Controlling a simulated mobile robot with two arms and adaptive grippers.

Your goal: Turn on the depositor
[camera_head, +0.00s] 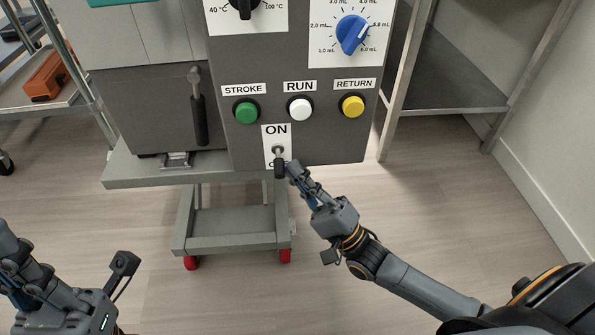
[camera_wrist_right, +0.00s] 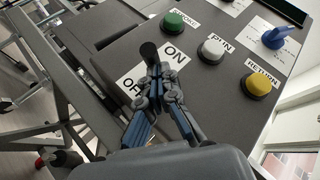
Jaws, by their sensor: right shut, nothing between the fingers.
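The depositor's grey control panel (camera_head: 325,138) fills the top middle of the head view. Its toggle switch (camera_head: 278,151) sits on a white plate under the word ON. The lever slants down over the OFF label, which is partly covered. In the right wrist view, the black lever tip (camera_wrist_right: 149,51) shows just beyond the fingertips. My right gripper (camera_head: 292,168) is shut and empty, its fingertips close beside the lever on the right; I cannot tell whether they touch. My left gripper (camera_head: 60,293) is at the bottom left, apart from the depositor, its fingertips not clearly visible.
Above the switch are a green STROKE button (camera_head: 246,112), a white RUN button (camera_head: 299,108) and a yellow RETURN button (camera_head: 352,106). A blue dial (camera_head: 352,34) is higher up. A metal shelf (camera_head: 455,85) stands at right. The floor in front is clear.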

